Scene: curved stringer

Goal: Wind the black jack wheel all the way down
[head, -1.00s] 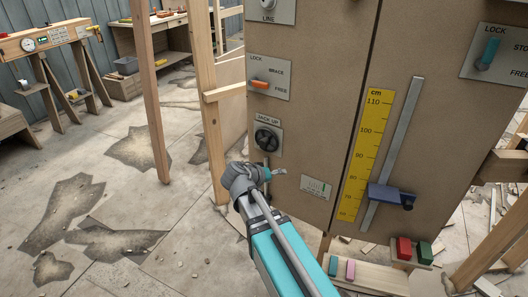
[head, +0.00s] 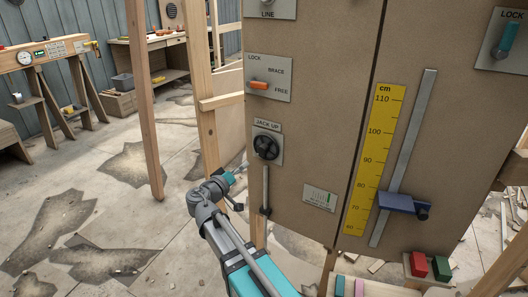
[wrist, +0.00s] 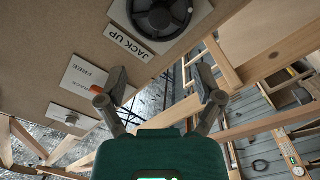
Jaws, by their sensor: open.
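The black jack wheel (head: 267,148) sits on a light plate on the brown panel, under a "JACK UP" label. It also shows at the top of the wrist view (wrist: 160,14), partly cut off by the frame edge. My gripper (head: 240,170) is to the lower left of the wheel in the head view, apart from it. In the wrist view my gripper (wrist: 160,88) has its two fingers spread, with nothing between them. A vertical slot with a dark slider (head: 265,208) runs down the panel below the wheel.
An orange lever (head: 260,86) marked LOCK, BRACE and FREE is above the wheel. A yellow cm scale (head: 374,155) and a blue slide block (head: 402,204) are to the right. Wooden posts (head: 145,100) stand at the left. The floor between is open, with broken patches.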

